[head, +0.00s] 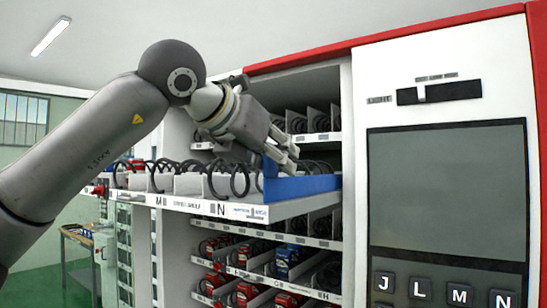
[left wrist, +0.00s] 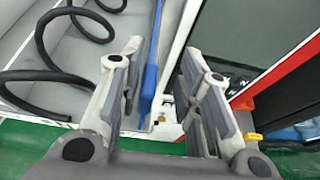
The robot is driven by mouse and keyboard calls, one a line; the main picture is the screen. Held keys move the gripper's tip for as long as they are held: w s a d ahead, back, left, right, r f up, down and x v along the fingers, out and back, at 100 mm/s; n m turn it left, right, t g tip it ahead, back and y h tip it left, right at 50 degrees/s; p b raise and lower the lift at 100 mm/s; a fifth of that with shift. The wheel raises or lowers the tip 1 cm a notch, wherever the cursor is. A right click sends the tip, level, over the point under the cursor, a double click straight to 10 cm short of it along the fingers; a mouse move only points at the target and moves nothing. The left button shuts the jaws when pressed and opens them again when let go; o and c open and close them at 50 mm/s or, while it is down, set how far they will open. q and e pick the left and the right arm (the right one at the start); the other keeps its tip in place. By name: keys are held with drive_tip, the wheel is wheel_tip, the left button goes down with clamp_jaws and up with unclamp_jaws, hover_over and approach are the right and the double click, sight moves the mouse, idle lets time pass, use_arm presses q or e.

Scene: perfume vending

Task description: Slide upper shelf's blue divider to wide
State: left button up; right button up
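The upper shelf (head: 190,204) is pulled out of the machine and holds black coils and white dividers. Its blue divider (head: 303,186) stands along the right side of the shelf in the head view. It also shows as a long blue strip in the left wrist view (left wrist: 150,75). My left gripper (head: 291,159) is over the divider, pointing down to the right. In the left wrist view its two fingers (left wrist: 162,55) are apart, with the blue strip between them, nearer the left finger. I cannot tell whether that finger touches it. My right gripper is not in view.
The white front panel (head: 372,80) with a dark screen and letter keys stands close on the right. Lower shelves (head: 262,278) with red and blue boxes sit inside the machine. Black coils (left wrist: 70,40) lie left of the gripper. A table (head: 78,236) stands at the far left.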

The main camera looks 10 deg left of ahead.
use_arm(q)
drive_tip(key=shift+a, duration=0.1)
drive_tip(key=shift+a, duration=0.15)
drive_tip(key=shift+s+a+r, duration=0.15)
drive_tip(key=shift+s, duration=0.1)
drive_tip(key=v, duration=1.1)
drive_tip(key=shift+s, duration=0.2)
